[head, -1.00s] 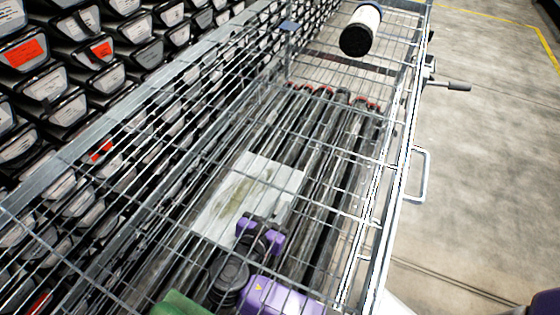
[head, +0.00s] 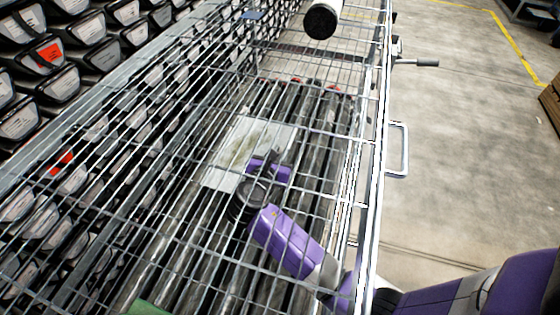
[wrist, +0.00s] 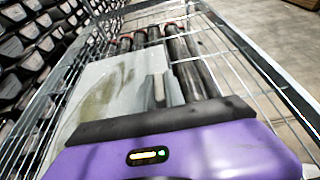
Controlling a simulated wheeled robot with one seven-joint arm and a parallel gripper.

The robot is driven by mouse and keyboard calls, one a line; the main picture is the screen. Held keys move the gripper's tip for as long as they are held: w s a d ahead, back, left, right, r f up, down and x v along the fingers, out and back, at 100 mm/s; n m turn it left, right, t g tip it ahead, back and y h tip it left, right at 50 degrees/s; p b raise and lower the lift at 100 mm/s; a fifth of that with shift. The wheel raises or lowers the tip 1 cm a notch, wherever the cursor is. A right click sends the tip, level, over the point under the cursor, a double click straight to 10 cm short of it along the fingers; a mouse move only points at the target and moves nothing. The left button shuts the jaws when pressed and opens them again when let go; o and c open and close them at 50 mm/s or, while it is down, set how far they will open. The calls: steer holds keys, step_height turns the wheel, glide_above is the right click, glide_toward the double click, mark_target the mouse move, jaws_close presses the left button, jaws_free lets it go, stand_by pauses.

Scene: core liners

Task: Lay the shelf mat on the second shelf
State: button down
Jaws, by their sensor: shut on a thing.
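The shelf mat (head: 232,168) is a pale grey-white sheet with a greenish-brown smear. My gripper (head: 268,163) is at its near right part, seen through the wire mesh in the head view. In the wrist view the mat (wrist: 105,85) spreads ahead and to the left of my gripper (wrist: 158,88), whose two grey fingers are close together on it. The mat looks flat and sits over dark tubes inside the wire cage. Whether it touches them, and which shelf level this is, I cannot tell.
Dark tubes (head: 338,125) with red-ringed ends run lengthwise under the mat. Wire mesh and a metal rail (head: 376,130) enclose the space. A black-and-white cylinder (head: 321,21) is at the far end. Racked trays (head: 50,95) line the left. Floor (head: 460,130) on the right is open.

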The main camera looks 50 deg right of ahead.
step_height(320, 180, down, 3)
steer(key=shift+r+b, duration=0.1)
steer(key=shift+b, duration=0.55)
steer(key=shift+r, duration=0.1)
steer(key=c, duration=1.4)
jaws_free()
